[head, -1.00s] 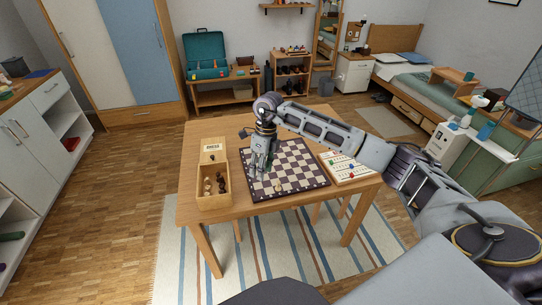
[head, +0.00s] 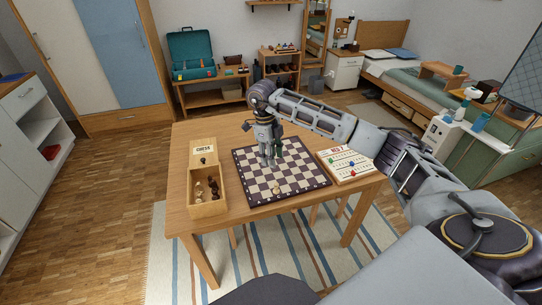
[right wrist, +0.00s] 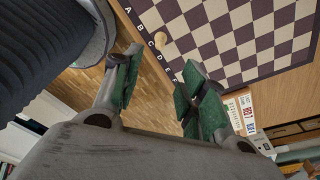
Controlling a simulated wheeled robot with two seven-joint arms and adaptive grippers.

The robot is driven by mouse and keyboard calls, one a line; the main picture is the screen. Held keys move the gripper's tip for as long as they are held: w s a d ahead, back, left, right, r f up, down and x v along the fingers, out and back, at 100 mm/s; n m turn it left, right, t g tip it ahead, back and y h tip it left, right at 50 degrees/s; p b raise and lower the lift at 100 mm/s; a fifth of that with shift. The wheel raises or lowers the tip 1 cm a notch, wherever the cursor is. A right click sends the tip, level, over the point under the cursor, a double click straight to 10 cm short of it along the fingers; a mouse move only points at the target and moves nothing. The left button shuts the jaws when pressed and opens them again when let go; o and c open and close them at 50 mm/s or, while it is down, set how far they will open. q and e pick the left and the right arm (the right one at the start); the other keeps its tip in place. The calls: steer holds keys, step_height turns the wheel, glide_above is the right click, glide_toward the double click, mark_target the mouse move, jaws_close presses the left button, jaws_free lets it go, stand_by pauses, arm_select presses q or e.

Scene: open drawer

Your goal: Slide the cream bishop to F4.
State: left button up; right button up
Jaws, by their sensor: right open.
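A small cream piece (head: 276,188), too small to make out fully but likely the cream bishop, stands on the chessboard (head: 313,190) near its front edge. In the right wrist view this cream piece (right wrist: 160,41) is close to the edge letters C and D. My right gripper (head: 270,162) is over the left-middle part of the board, behind and above the piece. In the right wrist view the green-padded fingers of my right gripper (right wrist: 160,92) are spread apart with nothing between them. My left gripper is not in view.
An open wooden chess box (head: 208,208) with dark and cream pieces stands left of the board. A white pegboard game (head: 349,165) with coloured pegs lies to the right. The rest of the chessboard looks clear around the gripper.

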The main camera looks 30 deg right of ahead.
mark_target(276, 182)
steer(key=shift+f, duration=0.1)
steer(key=shift+s+d+f, duration=0.15)
steer(key=shift+s+f, duration=0.15)
steer(key=shift+f, duration=1.95)
steer(key=shift+s+d+f, duration=0.2)
steer(key=shift+s+f, duration=0.1)
steer(key=shift+f, duration=1.95)
steer(key=shift+s+d+f, duration=0.15)
steer(key=shift+s+f, duration=0.15)
steer(key=shift+f, duration=1.95)
jaws_close()
